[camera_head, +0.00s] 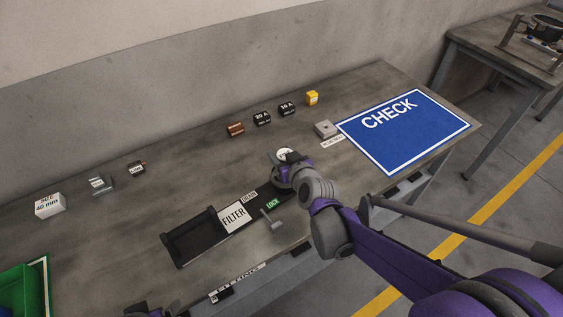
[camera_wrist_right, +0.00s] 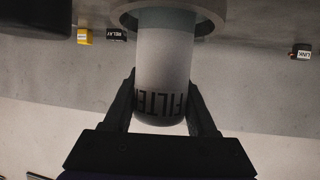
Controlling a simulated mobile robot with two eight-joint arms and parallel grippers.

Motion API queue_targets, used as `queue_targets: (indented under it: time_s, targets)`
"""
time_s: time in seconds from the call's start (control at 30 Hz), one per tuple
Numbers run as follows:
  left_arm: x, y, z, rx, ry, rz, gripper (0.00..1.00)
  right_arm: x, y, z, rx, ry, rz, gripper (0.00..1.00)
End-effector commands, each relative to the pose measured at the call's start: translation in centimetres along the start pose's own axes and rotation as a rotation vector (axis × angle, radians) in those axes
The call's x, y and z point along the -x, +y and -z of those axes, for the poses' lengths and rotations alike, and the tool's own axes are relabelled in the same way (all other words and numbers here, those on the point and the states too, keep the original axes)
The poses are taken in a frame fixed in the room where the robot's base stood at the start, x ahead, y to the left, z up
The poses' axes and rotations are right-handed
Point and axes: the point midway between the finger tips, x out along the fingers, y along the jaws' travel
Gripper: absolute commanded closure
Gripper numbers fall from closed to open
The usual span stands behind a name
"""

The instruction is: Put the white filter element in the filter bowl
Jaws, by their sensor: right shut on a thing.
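The white filter element (camera_wrist_right: 163,65) is a pale cylinder with FILTER printed near its lower end in the right wrist view. My right gripper (camera_wrist_right: 163,105) is shut on it, one dark finger on each side. The cylinder's other end overlaps a pale round rim (camera_wrist_right: 211,16), which looks like the filter bowl; I cannot tell how far it is inside. In the head view my right gripper (camera_head: 283,168) is over the right end of the black fixture, beside a small white round top (camera_head: 285,154), and hides much of that spot.
Several small boxes line the back of the table. A blue CHECK mat (camera_head: 405,135) lies right; a green bin (camera_head: 22,290) is at left.

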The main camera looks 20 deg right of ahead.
Motion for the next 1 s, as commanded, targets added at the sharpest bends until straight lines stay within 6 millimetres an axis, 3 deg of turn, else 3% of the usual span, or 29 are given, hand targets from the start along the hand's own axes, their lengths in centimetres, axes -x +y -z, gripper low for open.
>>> queue_targets:
  time_s: [0.17,0.57,0.6,0.77,1.0]
  targets:
    - [-0.7,0.0,-0.4,0.000,-0.003,0.000,0.08,-1.0,0.0,-2.3,0.000,0.000,0.000,1.00]
    - [-0.9,0.0,-0.6,0.000,-0.003,0.000,0.08,-1.2,0.0,-2.8,0.000,0.000,0.000,1.00]
    - [-0.9,0.0,-0.6,0.000,-0.004,0.000,0.08,-1.2,0.0,-2.9,0.000,0.000,0.000,0.41]
    - [-0.8,0.0,-0.5,0.000,-0.003,0.000,0.08,-1.1,0.0,-2.8,0.000,0.000,0.000,0.13]
    - [-0.8,0.0,-0.5,0.000,-0.003,0.000,0.08,-1.1,0.0,-2.7,0.000,0.000,0.000,0.13]
